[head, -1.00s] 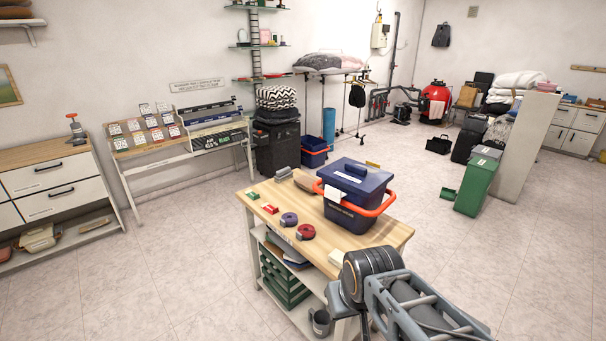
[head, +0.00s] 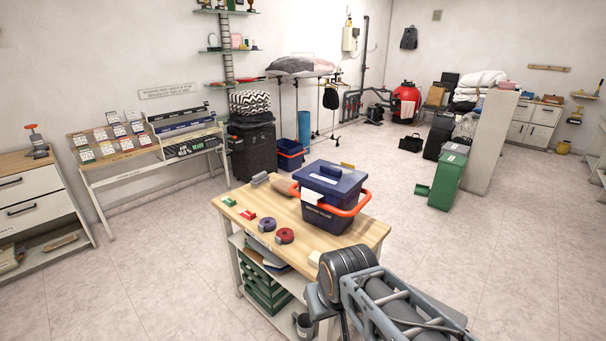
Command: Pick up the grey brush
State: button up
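A small grey block-like object (head: 260,179), which looks like the grey brush, lies at the back left edge of the wooden-topped work table (head: 325,236). It is small in the head view, so its bristles cannot be made out. A tan object (head: 283,186) lies close to its right, partly hidden by the blue bin. My arm shows at the lower right, in front of the table's near right corner. My gripper is not in view.
A blue lidded bin (head: 329,200) with an orange handle stands on the table. Two tape rolls, purple (head: 267,224) and red (head: 284,235), and small green (head: 229,201) and red (head: 248,214) pieces lie left. Open floor (head: 165,285) lies left of the table.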

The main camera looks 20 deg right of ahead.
aim_at(258, 180)
jog(key=u, duration=0.95)
jog(key=k, duration=1.25)
jog(key=u, duration=0.95)
jog(key=i, duration=1.05)
jog(key=z, duration=0.35)
jog(key=i, duration=2.3)
jog(key=z, duration=0.45)
jog(key=i, duration=2.2)
jog(key=z, duration=0.8)
jog(key=i, duration=1.8)
jog(key=z, duration=1.7)
jog(key=i, duration=1.15)
jog(key=z, duration=1.1)
